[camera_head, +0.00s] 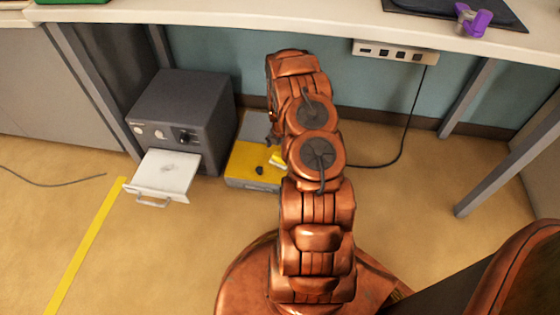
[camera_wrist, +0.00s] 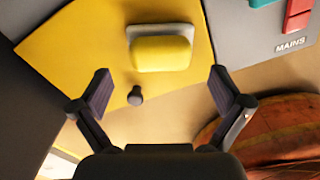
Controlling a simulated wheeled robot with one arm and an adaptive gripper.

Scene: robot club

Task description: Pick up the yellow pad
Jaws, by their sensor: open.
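The yellow pad (camera_wrist: 162,54) is a small rounded yellow block with a pale grey backing. In the wrist view it lies on the yellow panel (camera_wrist: 85,45), at upper centre. In the head view the pad (camera_head: 277,158) is small and partly hidden by my arm. My gripper (camera_wrist: 160,78) is open, its two dark fingers apart to the left and right. The pad shows between and beyond the fingertips, with no finger touching it. In the head view my gripper is mostly hidden by my arm.
A dark knob (camera_wrist: 135,95) sticks up from the panel near the pad. A grey box (camera_head: 184,118) with an open white drawer (camera_head: 165,172) stands left of the yellow-topped unit (camera_head: 243,163) on the floor. The table (camera_head: 200,12) overhangs behind. A power strip (camera_head: 395,51) has a hanging cable.

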